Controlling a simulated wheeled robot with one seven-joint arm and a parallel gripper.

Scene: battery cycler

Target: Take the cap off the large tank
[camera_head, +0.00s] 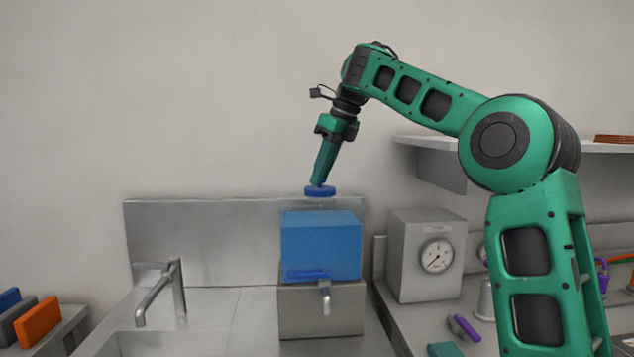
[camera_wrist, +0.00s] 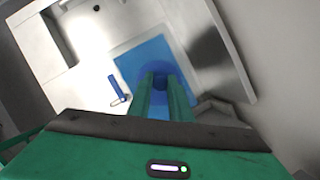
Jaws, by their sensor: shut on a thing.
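The large tank (camera_head: 320,245) is a translucent box of blue liquid on a grey metal stand, with a spigot (camera_head: 325,297) on its front. A round blue cap (camera_head: 320,191) is at the top of the tank; it also shows in the wrist view (camera_wrist: 150,68). My gripper (camera_head: 319,181) points down from above, slightly tilted, and its fingers are shut on the cap. In the wrist view my gripper (camera_wrist: 162,82) hides part of the cap. I cannot tell whether the cap still touches the tank's neck, which is clear and faint.
A sink with a bent faucet (camera_head: 160,290) is to the left of the tank. A grey box with a dial gauge (camera_head: 437,256) stands to the right. A shelf (camera_head: 425,143) is on the wall at right. Orange, grey and blue blocks (camera_head: 38,322) stand at far left.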

